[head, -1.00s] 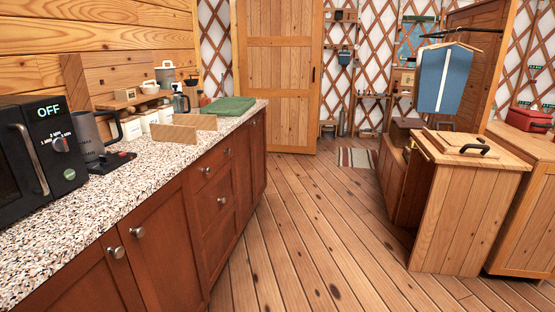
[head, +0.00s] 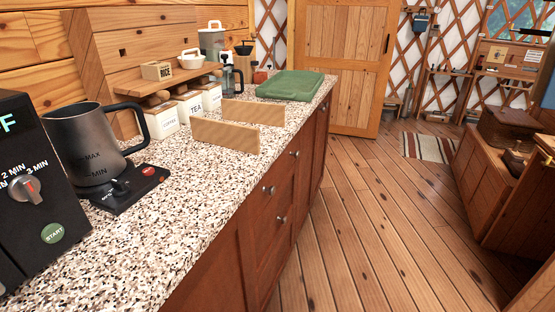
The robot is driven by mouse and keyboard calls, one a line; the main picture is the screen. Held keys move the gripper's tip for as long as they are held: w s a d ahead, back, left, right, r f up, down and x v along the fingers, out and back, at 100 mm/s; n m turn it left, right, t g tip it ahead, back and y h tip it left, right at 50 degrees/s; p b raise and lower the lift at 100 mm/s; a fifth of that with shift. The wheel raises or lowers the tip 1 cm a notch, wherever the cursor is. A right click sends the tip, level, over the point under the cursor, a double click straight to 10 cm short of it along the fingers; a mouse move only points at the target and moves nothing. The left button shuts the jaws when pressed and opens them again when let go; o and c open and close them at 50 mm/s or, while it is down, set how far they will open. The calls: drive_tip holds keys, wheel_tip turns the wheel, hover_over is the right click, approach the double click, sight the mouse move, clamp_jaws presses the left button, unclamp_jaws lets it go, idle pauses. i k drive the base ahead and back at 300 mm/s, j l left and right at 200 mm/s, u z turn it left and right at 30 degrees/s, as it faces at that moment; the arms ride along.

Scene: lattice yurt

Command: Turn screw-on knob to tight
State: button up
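Several round metal knobs sit on the brown cabinet fronts (head: 245,245) under the speckled counter. One knob (head: 295,154) is on an upper drawer, and another knob (head: 282,220) is lower down. A grey dial with a red pointer (head: 25,188) is on the black microwave (head: 30,240) at the left edge, among minute marks. I cannot tell which is the screw-on knob, and no tight mark is readable. My gripper is not in view.
A dark grey kettle (head: 90,150) stands on its black base (head: 125,190). The plank floor (head: 345,225) is clear; a wooden chest (head: 490,190) stands right.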

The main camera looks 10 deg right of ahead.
sight(296, 155)
drive_tip(key=i+l, duration=0.3)
drive_tip(key=i+l+u, duration=0.1)
drive_tip(key=i+l, duration=0.5)
drive_tip(key=l, duration=0.2)
drive_tip(key=i+l+u, duration=0.1)
drive_tip(key=i+l, duration=0.45)
drive_tip(key=l, duration=0.2)
drive_tip(key=i+l+u, duration=0.1)
drive_tip(key=i+l, duration=0.15)
drive_tip(key=l, duration=0.15)
drive_tip(key=i+l, duration=0.25)
drive_tip(key=l, duration=0.2)
drive_tip(key=i+l+u, duration=0.1)
drive_tip(key=i+l, duration=0.15)
drive_tip(key=l, duration=0.15)
